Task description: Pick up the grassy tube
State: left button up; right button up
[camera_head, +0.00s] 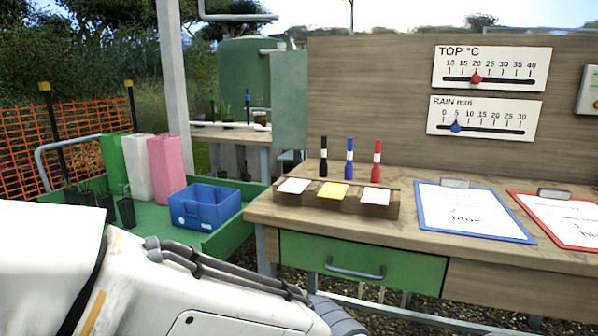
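Several small dark plant tubes stand close together at the left end of a green cart. One dark tube (126,212) stands at the front right of the group with a thin seedling in it. Another dark tube (105,206) stands to its left with thin green growth. The tubes are small in view, and I cannot tell for sure which one is grassy. One of my arms crosses the lower left of the view, in front of the cart's near part. Neither of my grippers is in view.
The green cart (238,232) also holds a blue crate (206,212) and green, white and pink upright sleeves (165,165). A wooden bench (420,222) carries a marker block (335,208) and two clipboards (473,210). An orange mesh fence (20,150) stands behind the cart.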

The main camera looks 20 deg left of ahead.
aim_at(70, 193)
jog(key=u, duration=1.9)
